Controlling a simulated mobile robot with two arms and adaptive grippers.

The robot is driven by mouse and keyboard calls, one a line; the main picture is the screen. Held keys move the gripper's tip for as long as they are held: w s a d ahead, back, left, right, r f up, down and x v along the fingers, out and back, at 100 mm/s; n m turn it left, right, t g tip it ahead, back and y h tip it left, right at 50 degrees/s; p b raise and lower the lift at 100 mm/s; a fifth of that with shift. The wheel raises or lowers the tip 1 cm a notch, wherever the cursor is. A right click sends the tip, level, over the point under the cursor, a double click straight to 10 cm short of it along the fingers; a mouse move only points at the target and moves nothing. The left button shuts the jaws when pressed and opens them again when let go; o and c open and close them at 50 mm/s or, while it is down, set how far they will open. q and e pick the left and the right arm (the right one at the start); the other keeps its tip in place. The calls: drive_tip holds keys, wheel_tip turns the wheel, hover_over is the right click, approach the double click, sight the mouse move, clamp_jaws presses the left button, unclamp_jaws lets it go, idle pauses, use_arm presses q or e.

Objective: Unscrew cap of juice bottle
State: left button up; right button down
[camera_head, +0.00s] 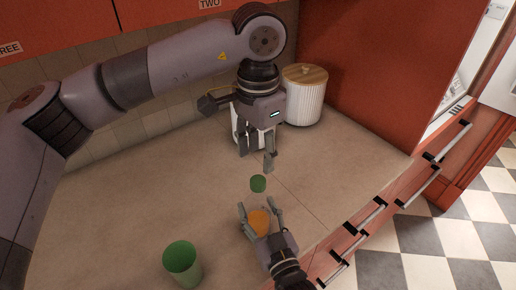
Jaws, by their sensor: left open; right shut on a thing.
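The juice bottle (259,223) shows orange juice low in it; its upper part is clear and hard to make out. The green cap (258,183) shows at the bottle's top end, but I cannot tell how tightly it sits. My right gripper (258,206) is shut on the bottle, with one finger on each side of its body. My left gripper (256,158) points down with its fingers apart and empty. In the picture its fingertips are just above the cap, apart from it.
A green cup (181,258) stands on the counter (120,210) at the front left. A white ribbed canister (304,103) with a wooden lid stands at the back. Another white container (236,126) is partly hidden behind my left gripper. The left counter area is clear.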

sight(258, 180)
use_arm(q)
wheel_tip(258, 180, down, 8)
drive_tip(key=shift+r, duration=0.1)
idle(0.4)
clamp_jaws()
idle(0.5)
